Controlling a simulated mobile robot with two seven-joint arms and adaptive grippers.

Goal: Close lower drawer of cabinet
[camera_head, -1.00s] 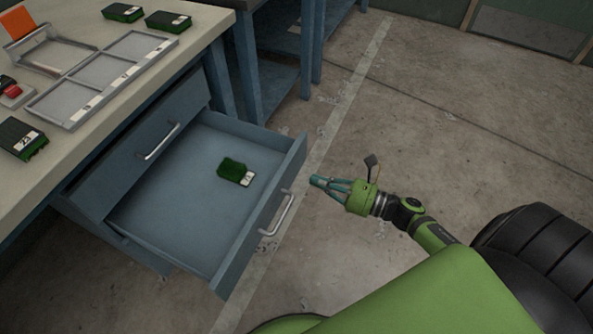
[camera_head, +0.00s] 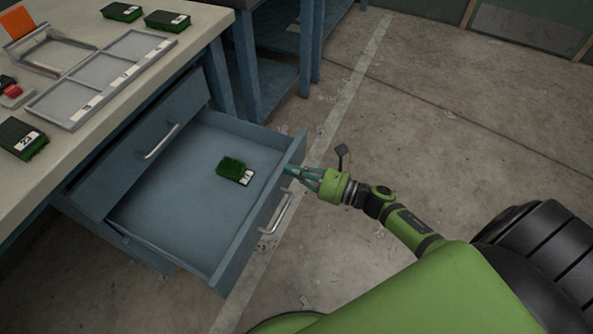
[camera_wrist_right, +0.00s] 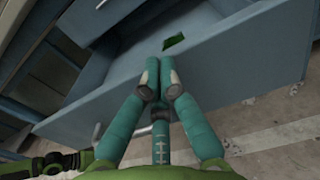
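The blue-grey cabinet has its lower drawer (camera_head: 175,222) pulled well out. The drawer's front panel carries a silver handle (camera_head: 277,213). A green turf sample (camera_head: 232,170) with a white label lies inside the drawer. My right gripper (camera_head: 291,170) is at the outer side of the drawer front, near its far end and beyond the handle. In the right wrist view its teal fingers (camera_wrist_right: 158,68) are together, with nothing seen between them, and they overlap the drawer front (camera_wrist_right: 225,70). I cannot tell whether they touch it. My left gripper is not in view.
The upper drawer (camera_head: 140,150) is shut, with its own handle. The worktop (camera_head: 200,35) above holds a grey tray (camera_head: 75,112), several turf samples and a red button (camera_head: 12,91). Concrete floor (camera_head: 440,130) is free to the right of the drawer.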

